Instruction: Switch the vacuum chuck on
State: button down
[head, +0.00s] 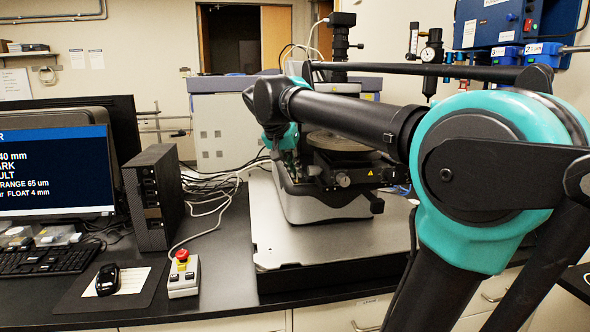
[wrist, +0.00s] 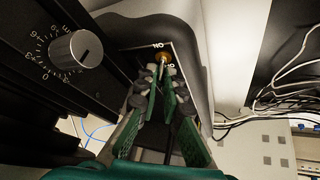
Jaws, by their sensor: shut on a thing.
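A small brass-coloured toggle switch (wrist: 163,57) sits on the dark panel at the instrument's corner in the wrist view. In the head view, the round stage plate (head: 338,141) of the profiler shows beyond my forearm. My gripper is hidden there, at the instrument's left side.
A silver dial with numbers (wrist: 75,51) is close on the left in the wrist view. In the head view, a red-button control box (head: 183,276), a black computer tower (head: 153,197) and loose cables (head: 212,197) lie left of the instrument's grey base plate (head: 275,235).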

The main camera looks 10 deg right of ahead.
jog(key=t, duration=0.1)
jog(key=s+t, duration=0.1)
jog(key=t, duration=0.1)
jog(key=shift+s+f+m, duration=0.15)
jog(key=shift+m, duration=0.15)
jog(key=shift+s+f+m+t+h, duration=0.15)
jog(key=shift+s+m+t+h, duration=0.1)
jog(key=shift+t, duration=0.7)
jog(key=shift+s+f+m+t+h, duration=0.15)
jog(key=shift+s+m+t, duration=0.1)
jog(key=shift+t, duration=0.7)
jog(key=c, duration=1.6)
grip_release()
jog(key=shift+c, duration=0.2)
jog(key=shift+s+a+r, duration=0.1)
jog(key=shift+s, duration=0.05)
jog(key=v, duration=1.1)
jog(key=shift+s, duration=0.4)
jog(key=shift+a, duration=0.1)
